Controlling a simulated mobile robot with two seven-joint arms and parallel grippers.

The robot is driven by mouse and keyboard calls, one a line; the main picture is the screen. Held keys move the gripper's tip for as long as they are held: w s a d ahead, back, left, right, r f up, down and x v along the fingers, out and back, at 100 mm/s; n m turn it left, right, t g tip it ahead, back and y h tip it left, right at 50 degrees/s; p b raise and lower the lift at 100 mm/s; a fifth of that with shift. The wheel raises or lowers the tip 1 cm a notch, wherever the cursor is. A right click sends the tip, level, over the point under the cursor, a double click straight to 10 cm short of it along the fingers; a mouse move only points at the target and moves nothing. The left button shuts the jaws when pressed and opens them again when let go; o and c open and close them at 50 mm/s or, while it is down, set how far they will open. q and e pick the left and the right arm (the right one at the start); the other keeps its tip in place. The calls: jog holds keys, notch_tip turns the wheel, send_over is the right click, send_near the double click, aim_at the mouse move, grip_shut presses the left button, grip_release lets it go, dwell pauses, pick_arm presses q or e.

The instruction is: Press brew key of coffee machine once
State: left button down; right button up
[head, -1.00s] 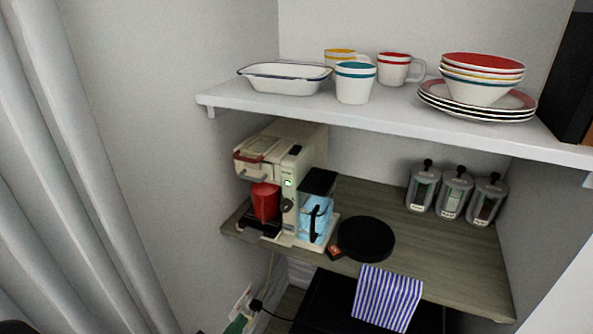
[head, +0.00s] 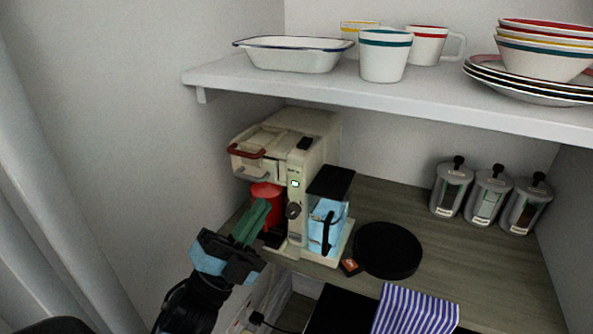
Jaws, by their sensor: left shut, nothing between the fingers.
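The cream coffee machine (head: 300,156) stands on the wooden counter under the shelf. Its front panel has a small lit key (head: 295,184) with a dark round knob (head: 293,210) below it. A red cup (head: 266,194) sits under its left side, and a blue-tinted water container (head: 325,222) is on its right side. My left gripper (head: 262,206) is in front of the machine, its green fingers together and empty. The fingertips are left of the knob and lower than the lit key, overlapping the red cup in the picture. Contact cannot be told. My right gripper is out of view.
A white shelf (head: 420,101) with a basin (head: 293,56), mugs and stacked dishes overhangs the counter (head: 465,262). A black round plate (head: 388,250) and a striped cloth (head: 415,311) lie right of the machine. Several canisters (head: 489,196) stand at the back right.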

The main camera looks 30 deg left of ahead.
pick_arm(q)
send_near(301, 158)
notch_tip(301, 158, up, 3)
jog(key=d, duration=0.1)
jog(key=shift+w+b, duration=0.45)
jog(key=shift+w, duration=0.65)
jog(key=shift+f, duration=0.1)
dwell(0.4)
dwell(0.8)
jog(key=shift+w, duration=0.15)
jog(key=shift+w, duration=0.25)
